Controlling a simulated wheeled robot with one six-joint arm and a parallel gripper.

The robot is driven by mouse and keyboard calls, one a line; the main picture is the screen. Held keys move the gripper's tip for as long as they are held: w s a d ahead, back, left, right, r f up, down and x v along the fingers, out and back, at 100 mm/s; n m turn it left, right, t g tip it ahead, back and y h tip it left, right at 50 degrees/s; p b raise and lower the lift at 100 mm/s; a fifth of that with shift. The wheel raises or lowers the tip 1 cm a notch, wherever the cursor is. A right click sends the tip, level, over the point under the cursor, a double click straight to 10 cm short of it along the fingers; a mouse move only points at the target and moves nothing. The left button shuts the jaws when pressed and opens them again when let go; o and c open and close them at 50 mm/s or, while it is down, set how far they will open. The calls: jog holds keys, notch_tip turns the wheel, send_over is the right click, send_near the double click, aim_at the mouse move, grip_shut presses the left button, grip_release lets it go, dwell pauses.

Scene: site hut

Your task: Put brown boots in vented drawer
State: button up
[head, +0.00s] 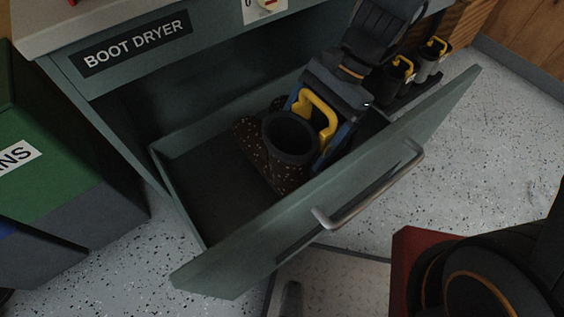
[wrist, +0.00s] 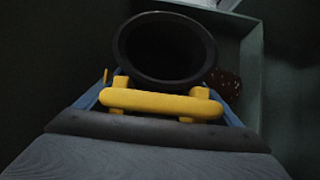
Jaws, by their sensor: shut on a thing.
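A brown boot (head: 264,168) with light speckles and a dark round collar is inside the open drawer (head: 282,238) of the boot dryer. My gripper (head: 316,118) reaches down into the drawer and is shut on the boot's yellow handle (head: 324,112). In the wrist view the yellow handle (wrist: 160,104) lies across the fingers, with the dark boot opening (wrist: 165,48) beyond it. Part of the speckled brown boot (wrist: 227,84) shows at the right there. Whether the boot touches the drawer floor I cannot tell.
A green bin (head: 60,130) stands at the left. The drawer's bare floor shows at its left. A red thing (head: 408,255) is at lower right.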

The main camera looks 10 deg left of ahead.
jog(key=shift+f+b, duration=2.05)
jog(key=shift+f, duration=3.25)
jog(key=o, duration=1.9)
jog(key=shift+f, duration=0.1)
jog(key=p+v, duration=0.4)
jog(key=v, duration=0.8)
